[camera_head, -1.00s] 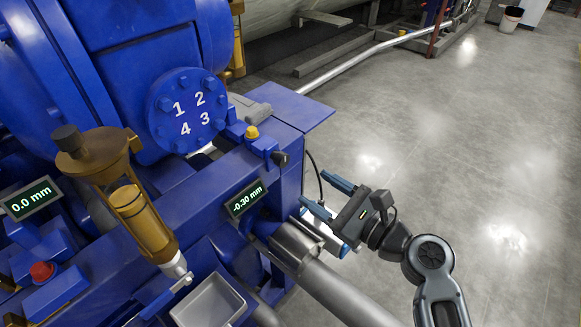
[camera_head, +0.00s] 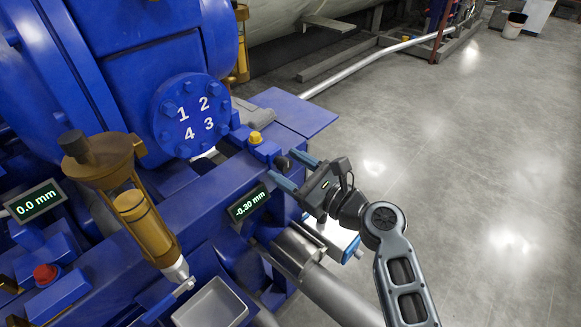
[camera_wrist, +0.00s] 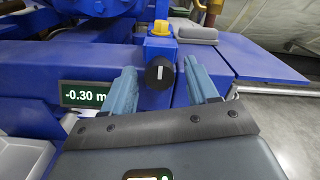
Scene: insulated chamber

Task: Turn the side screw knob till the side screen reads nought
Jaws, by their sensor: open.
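The side screw knob, small and black with a white line, sticks out from the blue housing below a yellow cap; it shows in the head view (camera_head: 283,163) and the wrist view (camera_wrist: 160,73). The side screen (camera_head: 248,203) reads -0.30 mm and also shows in the wrist view (camera_wrist: 84,94), partly cut off by a finger. My gripper (camera_head: 288,171) is open, its two blue fingers pointing toward the knob. In the wrist view the knob appears between the open fingers (camera_wrist: 164,80), not gripped. The white line on the knob looks upright.
Another screen (camera_head: 34,200) at the left reads 0.0 mm, near a red button (camera_head: 44,273). The yellow cap (camera_head: 255,138) stands just above the knob. A grey pipe (camera_head: 325,285) runs below my gripper. The floor (camera_head: 470,180) to the right is clear.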

